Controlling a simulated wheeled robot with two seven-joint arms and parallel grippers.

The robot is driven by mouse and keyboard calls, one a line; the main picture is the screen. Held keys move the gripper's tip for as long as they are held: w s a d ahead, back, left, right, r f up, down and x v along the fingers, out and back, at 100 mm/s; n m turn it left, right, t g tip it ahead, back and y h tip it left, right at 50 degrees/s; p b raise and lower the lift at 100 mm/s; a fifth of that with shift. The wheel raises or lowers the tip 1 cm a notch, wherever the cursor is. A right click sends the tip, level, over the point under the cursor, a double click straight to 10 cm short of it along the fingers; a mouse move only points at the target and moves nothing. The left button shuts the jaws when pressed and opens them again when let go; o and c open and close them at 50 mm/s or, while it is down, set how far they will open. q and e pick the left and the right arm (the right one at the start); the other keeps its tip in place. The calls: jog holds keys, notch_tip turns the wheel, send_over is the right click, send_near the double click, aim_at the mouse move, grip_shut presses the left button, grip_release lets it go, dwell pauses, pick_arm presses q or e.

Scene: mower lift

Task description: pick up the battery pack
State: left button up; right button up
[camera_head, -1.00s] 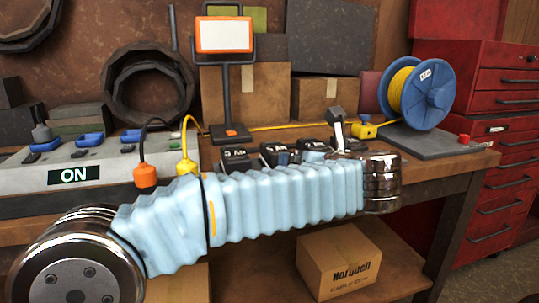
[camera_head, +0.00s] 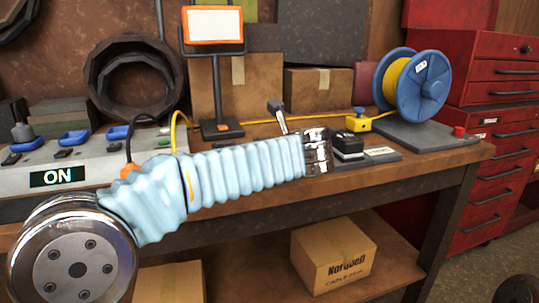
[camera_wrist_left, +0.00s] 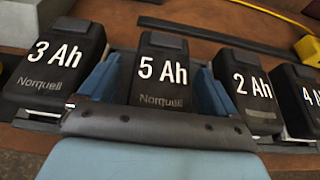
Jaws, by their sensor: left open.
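In the left wrist view several black battery packs stand in a row: one marked 3 Ah (camera_wrist_left: 55,65), one marked 5 Ah (camera_wrist_left: 160,85), one marked 2 Ah (camera_wrist_left: 248,88) and one marked 4 Ah (camera_wrist_left: 302,98), cut by the right edge. My left gripper (camera_wrist_left: 158,66) is open, with one blue finger on each side of the 5 Ah pack. I cannot tell whether the fingers touch it. In the head view my left arm hides the gripper and most packs; one black pack (camera_head: 348,143) shows right of the arm's end. My right gripper is not in view.
The packs stand on the wooden workbench (camera_head: 420,165). A grey panel with an ON sign (camera_head: 57,177) is at left, a lamp stand (camera_head: 217,90) behind, a blue cable reel (camera_head: 425,85) and yellow connector (camera_head: 358,122) at right. A cardboard box (camera_head: 333,255) sits below.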

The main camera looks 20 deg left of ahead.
pick_arm(q)
jog(key=shift+w+a+f, duration=0.3)
jog(key=shift+w+a, duration=0.05)
jog(key=shift+w, duration=0.2)
jog(key=c, duration=1.4)
jog(key=shift+r, duration=0.1)
